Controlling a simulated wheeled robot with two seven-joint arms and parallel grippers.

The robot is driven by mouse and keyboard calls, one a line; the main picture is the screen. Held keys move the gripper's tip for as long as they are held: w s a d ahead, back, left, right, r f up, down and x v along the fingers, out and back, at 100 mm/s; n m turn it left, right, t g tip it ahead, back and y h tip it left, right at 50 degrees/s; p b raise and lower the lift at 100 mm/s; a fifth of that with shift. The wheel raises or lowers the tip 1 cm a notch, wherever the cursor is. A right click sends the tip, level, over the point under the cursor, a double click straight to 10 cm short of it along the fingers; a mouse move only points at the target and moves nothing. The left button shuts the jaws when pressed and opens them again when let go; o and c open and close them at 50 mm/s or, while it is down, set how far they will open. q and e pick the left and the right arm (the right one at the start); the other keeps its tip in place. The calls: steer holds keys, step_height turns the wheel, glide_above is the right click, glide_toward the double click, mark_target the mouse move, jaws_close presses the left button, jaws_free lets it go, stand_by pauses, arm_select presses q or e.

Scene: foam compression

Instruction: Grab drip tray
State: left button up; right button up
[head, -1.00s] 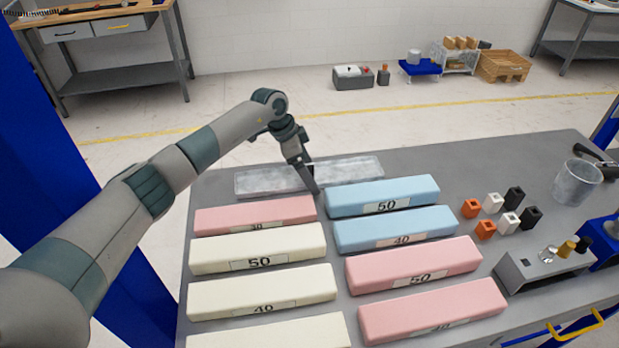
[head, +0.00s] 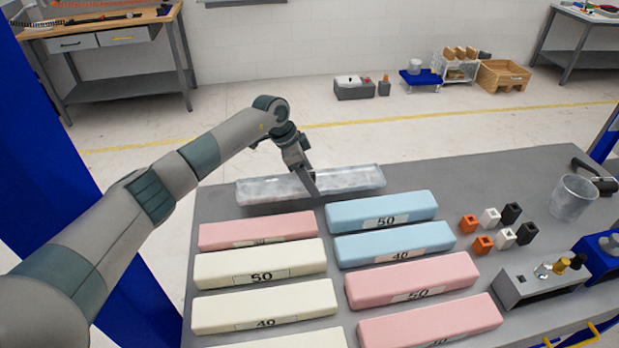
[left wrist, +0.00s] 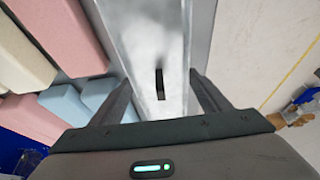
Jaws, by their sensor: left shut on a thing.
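The drip tray (head: 350,178) is a long, shallow, shiny metallic tray at the far edge of the table, behind the foam blocks. My left gripper (head: 312,188) reaches down to its middle and is shut on it. In the left wrist view the tray (left wrist: 150,35) runs between the two fingers of my left gripper (left wrist: 158,80), one at each long side, with a dark slot-like mark on it. The tray looks roughly level and slightly raised off the table. My right gripper is not in view.
Pink, cream and blue foam blocks marked 40 or 50 lie in two columns in front of the tray, the nearest being a pink block (head: 257,230) and a blue block (head: 380,211). Small coloured cubes (head: 490,217) and a clear cup (head: 573,198) stand to the right.

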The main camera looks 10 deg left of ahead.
arm_select(q)
steer(key=d+r+p, duration=0.2)
steer(key=d, duration=0.1)
steer(key=d+r+p, duration=0.2)
steer(key=d, duration=0.1)
steer(key=d+r+p, duration=0.2)
steer(key=d+r, duration=0.1)
steer(key=d, duration=0.1)
steer(key=shift+s+r, duration=0.1)
steer(key=shift+s, duration=0.2)
steer(key=shift+d+r+p, duration=0.3)
steer(key=shift+d, duration=0.55)
